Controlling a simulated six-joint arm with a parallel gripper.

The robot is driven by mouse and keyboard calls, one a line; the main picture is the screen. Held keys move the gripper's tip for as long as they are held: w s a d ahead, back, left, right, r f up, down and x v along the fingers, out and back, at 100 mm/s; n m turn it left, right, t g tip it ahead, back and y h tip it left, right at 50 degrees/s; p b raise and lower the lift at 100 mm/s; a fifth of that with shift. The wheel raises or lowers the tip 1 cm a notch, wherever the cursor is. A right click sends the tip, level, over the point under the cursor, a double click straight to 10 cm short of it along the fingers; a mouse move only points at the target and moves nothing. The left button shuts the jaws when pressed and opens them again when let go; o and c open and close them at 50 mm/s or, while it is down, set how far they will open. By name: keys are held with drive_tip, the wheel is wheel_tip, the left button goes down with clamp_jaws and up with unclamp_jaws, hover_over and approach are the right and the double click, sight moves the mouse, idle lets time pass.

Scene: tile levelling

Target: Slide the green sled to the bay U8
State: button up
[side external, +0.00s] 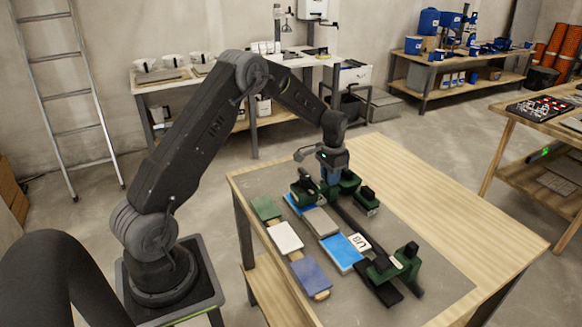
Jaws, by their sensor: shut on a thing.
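A green sled (305,191) with dark knobs sits at the far end of a dark rail (348,219) on the table. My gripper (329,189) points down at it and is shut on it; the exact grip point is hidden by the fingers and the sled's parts. A white plate marked U8 (360,243) lies farther toward the near end, beside the rail and apart from the sled.
A green and black bracket (404,260) stands at the rail's near end. Left of the rail lie blue and grey tiles (341,254), then a strip with green, white and purple tiles (309,275). The table's right side (450,215) is clear.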

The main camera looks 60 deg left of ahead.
drive_tip(key=shift+d, duration=8.35)
drive_tip(key=o, duration=0.8)
drive_tip(key=shift+r, duration=0.1)
drive_tip(key=shift+r, duration=3.45)
